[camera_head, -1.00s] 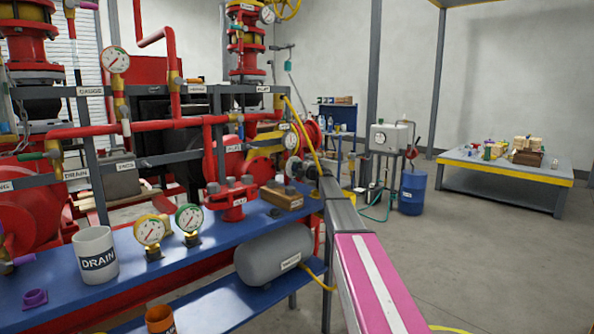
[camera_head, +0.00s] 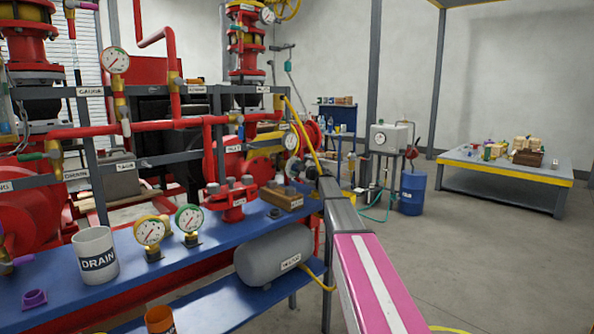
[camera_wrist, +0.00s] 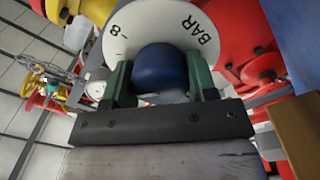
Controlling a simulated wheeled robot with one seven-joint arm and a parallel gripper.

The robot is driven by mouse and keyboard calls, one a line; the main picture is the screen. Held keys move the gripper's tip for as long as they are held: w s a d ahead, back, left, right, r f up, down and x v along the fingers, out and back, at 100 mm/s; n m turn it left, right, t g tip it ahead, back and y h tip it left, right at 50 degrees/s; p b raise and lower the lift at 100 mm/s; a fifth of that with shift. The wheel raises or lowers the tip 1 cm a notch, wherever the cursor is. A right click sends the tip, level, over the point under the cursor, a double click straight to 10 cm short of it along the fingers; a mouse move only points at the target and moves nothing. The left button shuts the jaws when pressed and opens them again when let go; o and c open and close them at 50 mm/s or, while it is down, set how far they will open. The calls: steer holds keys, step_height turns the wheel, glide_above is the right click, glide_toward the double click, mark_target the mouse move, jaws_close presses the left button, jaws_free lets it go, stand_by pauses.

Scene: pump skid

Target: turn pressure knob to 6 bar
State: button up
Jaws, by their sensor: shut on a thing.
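The pressure knob (camera_wrist: 160,68) is a round blue knob in the wrist view, in front of a white dial plate (camera_wrist: 140,22) marked "8" at its left and "BAR" at its right. My gripper (camera_wrist: 159,76) has one green finger on each side of the knob and is shut on it. The other dial numbers and any pointer on the knob are hidden or out of frame. In the head view my arm reaches toward the skid's right end, and I cannot make out the knob there.
A blue bench holds a DRAIN mug (camera_head: 96,255), two gauges (camera_head: 150,232) and a wooden block (camera_head: 283,199). A grey tank (camera_head: 274,255) sits below. Red pipes crowd the left. Open floor lies right, before a grey table (camera_head: 505,170).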

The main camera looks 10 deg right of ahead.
stand_by(0.4)
steer(key=o, duration=0.9)
steer(key=shift+s+d, duration=0.1)
steer(key=v, duration=1)
steer(key=shift+s+d, duration=0.15)
steer(key=shift+s, duration=0.15)
